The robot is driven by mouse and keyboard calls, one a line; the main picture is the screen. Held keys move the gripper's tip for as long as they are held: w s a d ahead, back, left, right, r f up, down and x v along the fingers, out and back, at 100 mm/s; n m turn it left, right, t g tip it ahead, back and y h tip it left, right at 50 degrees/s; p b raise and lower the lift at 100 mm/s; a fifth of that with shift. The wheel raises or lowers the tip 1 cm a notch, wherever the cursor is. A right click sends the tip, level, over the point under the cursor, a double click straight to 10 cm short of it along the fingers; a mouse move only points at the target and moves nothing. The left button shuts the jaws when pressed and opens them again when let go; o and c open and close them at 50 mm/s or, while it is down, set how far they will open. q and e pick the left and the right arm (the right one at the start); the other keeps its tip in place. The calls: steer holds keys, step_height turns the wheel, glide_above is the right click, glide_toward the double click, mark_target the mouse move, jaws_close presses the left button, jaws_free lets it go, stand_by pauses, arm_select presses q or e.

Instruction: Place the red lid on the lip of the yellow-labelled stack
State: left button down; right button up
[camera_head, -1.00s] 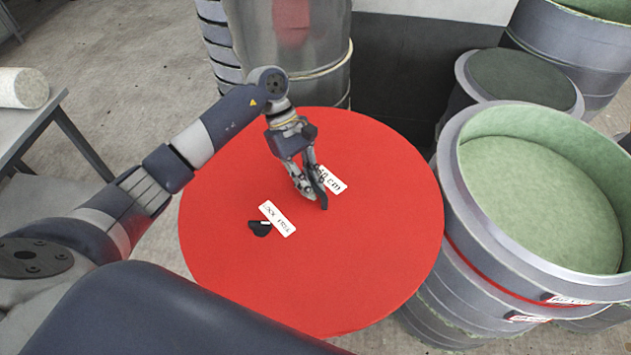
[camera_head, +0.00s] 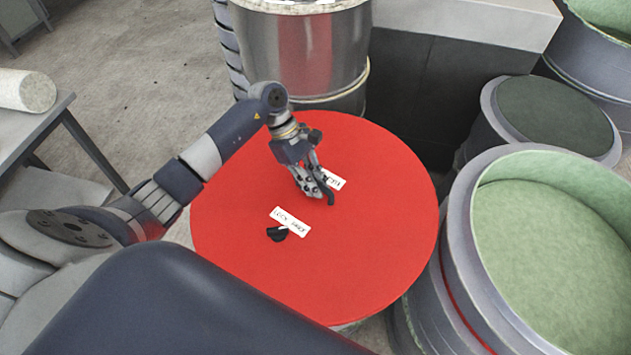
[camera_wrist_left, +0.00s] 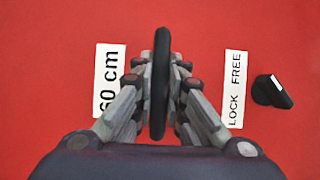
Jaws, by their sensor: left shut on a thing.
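The red lid (camera_head: 310,270) is a wide disc in the middle of the head view. My left gripper (camera_head: 326,188) is shut on the dark upright handle (camera_wrist_left: 161,85) at its centre. White labels reading "60 cm" (camera_wrist_left: 109,80) and "LOCK FREE" (camera_wrist_left: 236,88) lie either side of the handle, with a black knob (camera_wrist_left: 272,91) beside the second. A pale rim (camera_head: 350,325) shows under the lid's near edge; I cannot tell whether the lid touches it. No yellow label is readable on any stack. My right gripper is out of view.
A large grey stack lined in green (camera_head: 550,250), with a red band, stands close at the right. A smaller grey drum (camera_head: 490,125) is behind it. A shiny metal drum (camera_head: 310,50) stands behind the lid. A table with a white roll (camera_head: 25,90) is at the left.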

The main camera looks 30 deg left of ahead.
mark_target(315, 200)
arm_select(q)
steer(key=shift+w, duration=0.2)
steer(key=shift+f, duration=0.3)
steer(key=shift+f+b, duration=0.3)
step_height(315, 200, down, 2)
steer(key=shift+f+b, duration=0.25)
steer(key=shift+b, duration=0.35)
steer(key=shift+f+b, duration=0.5)
steer(key=shift+f, duration=0.9)
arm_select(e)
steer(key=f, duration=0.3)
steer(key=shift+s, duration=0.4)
arm_select(q)
steer(key=shift+f+b, duration=0.5)
steer(key=shift+b, duration=0.1)
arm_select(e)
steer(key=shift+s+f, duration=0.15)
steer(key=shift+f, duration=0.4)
